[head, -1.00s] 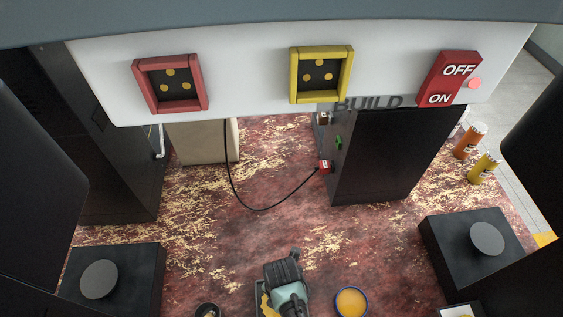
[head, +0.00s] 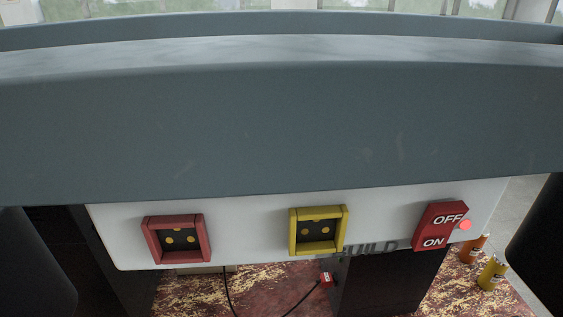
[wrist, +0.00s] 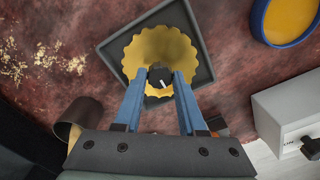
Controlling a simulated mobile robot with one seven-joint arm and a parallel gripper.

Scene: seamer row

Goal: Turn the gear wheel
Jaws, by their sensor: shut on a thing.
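The yellow gear wheel (wrist: 160,50) shows in the wrist view, with a scalloped edge and a dark knob (wrist: 161,76) at its front with a white mark. It sits in a dark square tray (wrist: 112,18). My gripper (wrist: 160,82) has its two blue fingers on either side of the knob and is shut on it. The fingers and gripper body hide part of the gear wheel's near side. The head view shows neither the gear wheel nor my gripper now.
In the wrist view, a blue-rimmed yellow dish (wrist: 262,30) lies right of the tray, and a pale box with a dark knob (wrist: 285,115) lies lower right. In the head view are red (head: 177,253) and yellow (head: 318,248) socket frames and a red OFF/ON switch (head: 438,228).

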